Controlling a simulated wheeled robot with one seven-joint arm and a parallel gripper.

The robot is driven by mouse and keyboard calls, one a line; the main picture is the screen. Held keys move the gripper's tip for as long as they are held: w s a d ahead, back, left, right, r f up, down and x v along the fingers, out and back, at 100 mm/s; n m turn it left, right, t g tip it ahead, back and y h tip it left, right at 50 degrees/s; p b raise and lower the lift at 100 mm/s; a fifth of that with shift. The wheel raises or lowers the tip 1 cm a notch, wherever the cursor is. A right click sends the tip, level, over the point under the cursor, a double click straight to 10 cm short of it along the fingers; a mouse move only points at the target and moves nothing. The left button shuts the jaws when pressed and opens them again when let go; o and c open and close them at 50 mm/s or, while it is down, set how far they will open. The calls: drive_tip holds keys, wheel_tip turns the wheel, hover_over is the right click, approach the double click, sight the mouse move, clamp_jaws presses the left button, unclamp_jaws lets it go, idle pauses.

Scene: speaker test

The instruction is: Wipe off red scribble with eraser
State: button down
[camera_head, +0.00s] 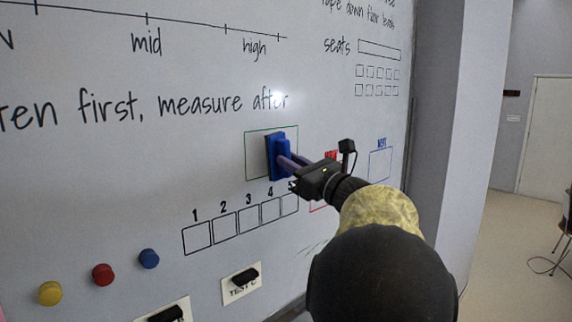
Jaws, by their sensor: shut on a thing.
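My gripper (291,172) is shut on the blue eraser (275,156). The eraser is upright at the whiteboard (120,165), inside a thin green outlined box (256,134). It looks pressed flat to the board or very near it; I cannot tell if it touches. No red scribble shows clearly; the eraser and my gripper hide part of the green box. A red outlined box (318,208) with a red label is partly hidden behind my arm.
Yellow (50,293), red (103,274) and blue (149,258) round magnets sit at the lower left. Black clips hold cards (241,285) along the bottom. Numbered boxes (240,224) lie below the eraser. A blue outlined box (380,164) is at right. The board ends at a grey pillar (455,110).

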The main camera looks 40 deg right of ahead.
drive_tip(key=shift+r+b+v, duration=0.2)
drive_tip(key=shift+v, duration=0.6)
drive_tip(key=shift+r+b+v, duration=0.2)
drive_tip(key=shift+v, duration=0.6)
drive_tip(key=shift+s, duration=0.1)
drive_tip(key=v, duration=0.3)
drive_tip(key=shift+r+b, duration=0.3)
drive_tip(key=shift+r, duration=0.05)
